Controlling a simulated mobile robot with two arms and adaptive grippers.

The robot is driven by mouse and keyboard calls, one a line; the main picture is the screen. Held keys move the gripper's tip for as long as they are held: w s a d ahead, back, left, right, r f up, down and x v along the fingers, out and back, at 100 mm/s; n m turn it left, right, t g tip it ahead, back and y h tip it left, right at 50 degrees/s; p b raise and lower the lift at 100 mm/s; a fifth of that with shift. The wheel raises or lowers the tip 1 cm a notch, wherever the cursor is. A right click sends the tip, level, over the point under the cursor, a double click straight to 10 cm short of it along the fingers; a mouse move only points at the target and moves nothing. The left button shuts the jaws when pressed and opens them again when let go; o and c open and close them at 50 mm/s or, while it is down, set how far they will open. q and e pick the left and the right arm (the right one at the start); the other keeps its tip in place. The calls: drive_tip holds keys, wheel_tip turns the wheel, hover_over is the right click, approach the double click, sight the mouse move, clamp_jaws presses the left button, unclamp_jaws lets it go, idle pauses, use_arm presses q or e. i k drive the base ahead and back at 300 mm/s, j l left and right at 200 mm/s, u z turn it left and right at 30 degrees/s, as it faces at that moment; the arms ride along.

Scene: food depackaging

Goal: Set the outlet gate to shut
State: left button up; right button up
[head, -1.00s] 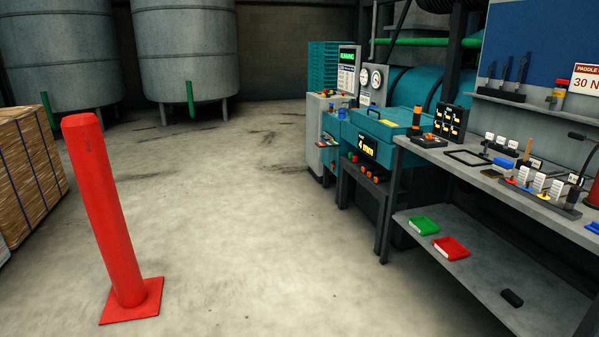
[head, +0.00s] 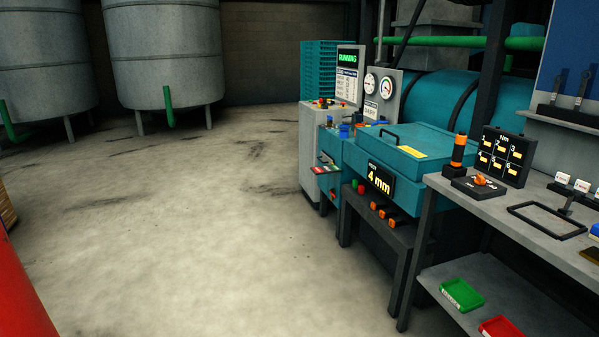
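A teal machine (head: 400,160) stands right of centre, with a handled lid and a black "4 mm" display (head: 380,178) on its front. A small panel with red, white and green marks (head: 326,166) sits on its left front. Orange-tipped and coloured controls (head: 384,212) line the ledge below the display. I cannot tell which part is the outlet gate, or how it is set. A screen (head: 347,72) behind reads "RUNNING", with two round gauges (head: 386,88) beside it. Neither of my grippers is in view.
A grey workbench (head: 500,208) stands at the right, with green (head: 462,294) and red (head: 500,327) trays on its lower shelf. A red post (head: 20,300) is close at the lower left. Grey tanks (head: 165,60) stand at the back left. The concrete floor (head: 200,230) between is clear.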

sight(326, 159)
drive_tip(key=i, duration=3.9)
